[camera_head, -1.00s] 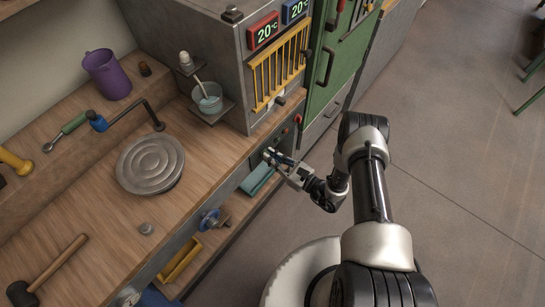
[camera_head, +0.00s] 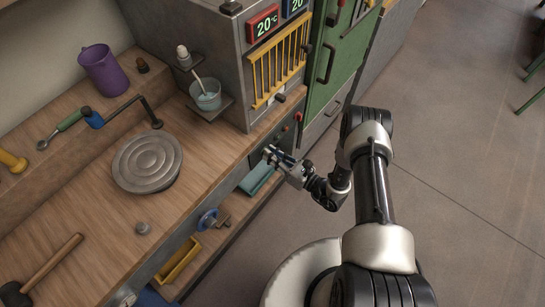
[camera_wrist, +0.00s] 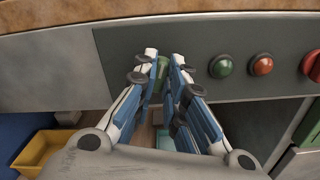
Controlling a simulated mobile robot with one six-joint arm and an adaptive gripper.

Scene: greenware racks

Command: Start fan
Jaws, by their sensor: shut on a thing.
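My gripper (camera_head: 270,153) is at the front panel of the workbench, below the bench edge. In the wrist view its two blue-and-white fingers (camera_wrist: 168,72) point at the grey control panel (camera_wrist: 215,50). A small green part (camera_wrist: 163,64), seemingly a switch or knob on the panel, sits between the fingertips, and the gripper is shut on it. The fingers hide much of that part, so its setting cannot be read. A green button (camera_wrist: 221,66) and a red button (camera_wrist: 262,65) are to the right of the fingers. No fan can be made out.
A larger red knob (camera_wrist: 313,66) is at the panel's right end. A teal item (camera_head: 257,180) lies below my gripper. A yellow bin (camera_head: 179,260) and a blue-hubbed wheel (camera_head: 208,219) are further left. The wooden benchtop (camera_head: 100,215) holds a round turntable (camera_head: 147,161).

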